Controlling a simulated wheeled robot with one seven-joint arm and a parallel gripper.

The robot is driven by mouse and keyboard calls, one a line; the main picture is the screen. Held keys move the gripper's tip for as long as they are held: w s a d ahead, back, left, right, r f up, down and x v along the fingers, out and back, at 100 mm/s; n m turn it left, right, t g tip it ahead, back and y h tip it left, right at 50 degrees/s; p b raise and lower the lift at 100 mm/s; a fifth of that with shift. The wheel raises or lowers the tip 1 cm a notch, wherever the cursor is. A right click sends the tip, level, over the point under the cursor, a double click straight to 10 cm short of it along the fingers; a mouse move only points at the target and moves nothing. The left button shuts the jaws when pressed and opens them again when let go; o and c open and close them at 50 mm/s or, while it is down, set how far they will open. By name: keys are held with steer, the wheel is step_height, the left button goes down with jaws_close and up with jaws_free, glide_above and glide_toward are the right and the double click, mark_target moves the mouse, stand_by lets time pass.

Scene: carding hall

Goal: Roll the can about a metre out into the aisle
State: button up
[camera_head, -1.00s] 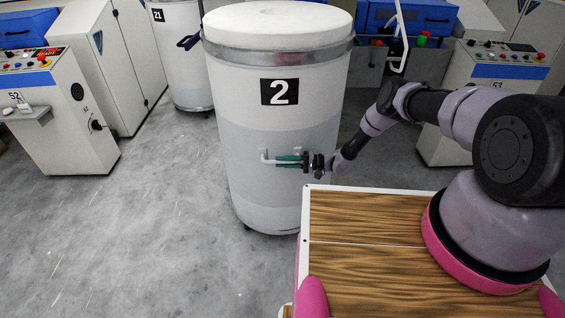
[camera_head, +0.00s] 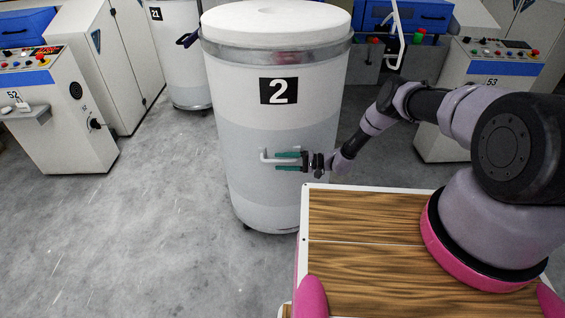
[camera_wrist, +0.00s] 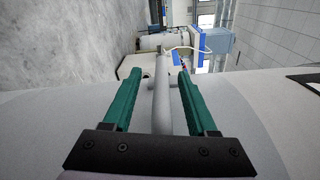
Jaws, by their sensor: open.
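The can (camera_head: 282,190) is a tall white and pale grey cylinder with a metal band near its top and a black label reading 2. It stands upright on the floor, filled with white material (camera_head: 275,20). A light bar handle (camera_head: 266,157) sticks out from its side; in the wrist view the handle (camera_wrist: 162,95) runs between my two green fingers. My gripper (camera_head: 288,160) is at the handle, with its fingers open on either side of the bar. In the wrist view my gripper (camera_wrist: 158,90) shows gaps between both fingers and the bar.
Another can (camera_head: 183,60), marked 21, stands behind to the left. A machine cabinet (camera_head: 60,120) marked 52 is at the left and one (camera_head: 480,95) marked 53 at the right. The grey floor (camera_head: 150,230) at the front left is clear.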

steer(key=d, duration=1)
steer(key=shift+w+d, duration=0.3)
steer(key=shift+d, duration=0.1)
steer(key=shift+r, duration=0.1)
